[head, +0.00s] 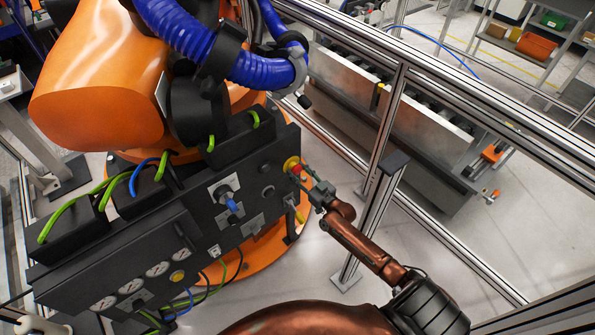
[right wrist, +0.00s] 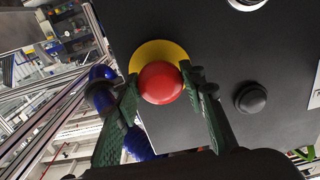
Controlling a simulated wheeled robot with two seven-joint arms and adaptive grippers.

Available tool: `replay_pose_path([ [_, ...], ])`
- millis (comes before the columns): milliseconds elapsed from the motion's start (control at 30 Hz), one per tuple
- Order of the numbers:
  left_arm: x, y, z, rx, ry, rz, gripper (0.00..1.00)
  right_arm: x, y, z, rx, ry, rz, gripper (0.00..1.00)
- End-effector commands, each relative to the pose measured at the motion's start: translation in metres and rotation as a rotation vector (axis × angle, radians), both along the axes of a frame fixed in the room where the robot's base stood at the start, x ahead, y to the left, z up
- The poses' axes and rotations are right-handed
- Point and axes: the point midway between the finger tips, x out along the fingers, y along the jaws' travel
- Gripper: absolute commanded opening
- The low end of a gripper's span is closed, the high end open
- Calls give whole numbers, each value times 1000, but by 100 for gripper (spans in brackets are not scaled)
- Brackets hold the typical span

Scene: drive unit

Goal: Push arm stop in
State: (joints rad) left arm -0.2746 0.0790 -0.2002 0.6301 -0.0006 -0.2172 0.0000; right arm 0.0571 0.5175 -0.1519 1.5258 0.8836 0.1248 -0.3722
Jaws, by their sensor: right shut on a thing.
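The arm stop (head: 292,164) is a red round button on a yellow disc, at the upper right of the black drive unit panel (head: 130,255). In the right wrist view the red button (right wrist: 160,83) faces the camera, with the yellow disc (right wrist: 158,50) behind it. My right gripper (head: 301,171) is at the button, its green fingers on either side of it. In the right wrist view the fingertips of the right gripper (right wrist: 163,75) close on the button's sides. How far in the button sits cannot be told. My left gripper is not in view.
A black knob (right wrist: 250,97) sits beside the button. A blue-handled switch (head: 233,205) and gauges (head: 130,285) are on the panel. An orange robot arm (head: 100,75) with blue hose (head: 190,35) stands behind. A metal fence post (head: 378,210) is close to my right arm.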

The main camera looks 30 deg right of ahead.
Motion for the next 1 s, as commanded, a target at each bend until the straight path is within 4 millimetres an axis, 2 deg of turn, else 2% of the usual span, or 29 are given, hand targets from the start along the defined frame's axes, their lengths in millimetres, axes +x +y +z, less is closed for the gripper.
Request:
replay_pose_path([
  [33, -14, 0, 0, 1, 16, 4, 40, -1, 2, 2, 4, -5, 2, 0],
  [67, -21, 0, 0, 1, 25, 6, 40, -2, 2, 2, 5, -5, 1, 39],
  [200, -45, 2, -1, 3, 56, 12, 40, -4, -2, 2, 5, -5, -5, 49],
  [267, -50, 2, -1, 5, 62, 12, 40, -5, -3, 2, 5, -4, -6, 53],
  [433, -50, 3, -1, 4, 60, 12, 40, -5, -4, 1, 5, -4, -7, 54],
  [467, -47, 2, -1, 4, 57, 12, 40, -5, -3, 1, 5, -4, -7, 54],
  [533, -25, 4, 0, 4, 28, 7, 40, -6, -3, 1, 5, -4, -7, 54],
  [633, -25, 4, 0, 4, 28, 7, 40, -12, -4, 0, 5, -3, -7, 54],
  [1000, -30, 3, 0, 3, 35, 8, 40, -68, -9, -1, 6, -2, -8, 54],
])
